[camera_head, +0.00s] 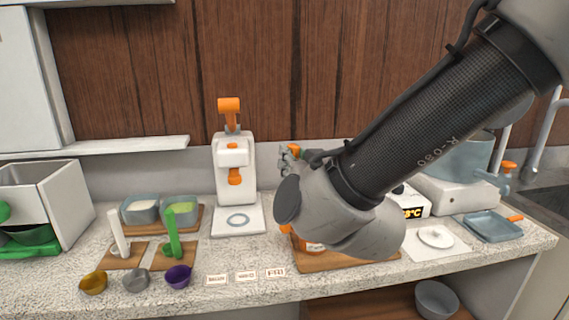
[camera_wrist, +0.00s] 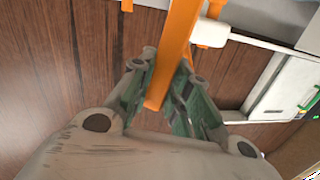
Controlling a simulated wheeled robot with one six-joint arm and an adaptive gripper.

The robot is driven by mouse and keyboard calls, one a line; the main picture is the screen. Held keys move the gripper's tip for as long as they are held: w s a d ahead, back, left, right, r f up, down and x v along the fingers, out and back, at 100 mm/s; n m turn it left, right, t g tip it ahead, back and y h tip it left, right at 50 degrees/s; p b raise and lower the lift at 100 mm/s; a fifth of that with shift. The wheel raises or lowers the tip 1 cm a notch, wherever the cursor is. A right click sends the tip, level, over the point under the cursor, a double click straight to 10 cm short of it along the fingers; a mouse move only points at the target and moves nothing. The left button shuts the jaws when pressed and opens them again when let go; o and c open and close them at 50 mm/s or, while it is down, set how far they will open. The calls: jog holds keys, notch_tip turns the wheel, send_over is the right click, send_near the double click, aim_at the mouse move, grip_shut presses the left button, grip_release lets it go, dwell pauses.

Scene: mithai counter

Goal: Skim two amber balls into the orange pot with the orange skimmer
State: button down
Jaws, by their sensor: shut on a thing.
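My gripper (camera_head: 290,158) is raised above the counter, in front of the wooden wall. In the wrist view my gripper (camera_wrist: 165,92) is shut on a long flat orange handle (camera_wrist: 178,45), which I take for the orange skimmer. A bit of orange (camera_head: 294,149) shows at the fingers in the head view. The skimmer's far end is out of the wrist view and cannot be made out in the head view. An orange vessel (camera_head: 286,229), likely the orange pot, stands on a wooden board, mostly hidden behind my arm. No amber balls can be seen.
A white press with orange parts (camera_head: 234,165) stands left of my gripper. A blue-grey pan (camera_head: 465,160) sits on a white stove at right, partly behind my arm. A blue tray (camera_head: 490,228), a white lid (camera_head: 436,238) and small bowls (camera_head: 136,281) also occupy the counter.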

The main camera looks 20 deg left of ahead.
jog(key=w+d+m+g, duration=0.1)
jog(key=w+d+m, duration=0.4)
jog(key=w, duration=0.3)
jog(key=shift+d+r+g+h, duration=0.15)
jog(key=shift+r+g+h, duration=0.15)
jog(key=shift+r+g, duration=0.1)
jog(key=w+d+f+m+g, duration=0.1)
jog(key=w+d+f+m, duration=0.1)
jog(key=w, duration=0.3)
jog(key=shift+w+d+f+m+g, duration=0.15)
jog(key=shift+d+f+m+g, duration=0.15)
jog(key=shift+d+m, duration=0.5)
jog(key=shift+a, duration=0.15)
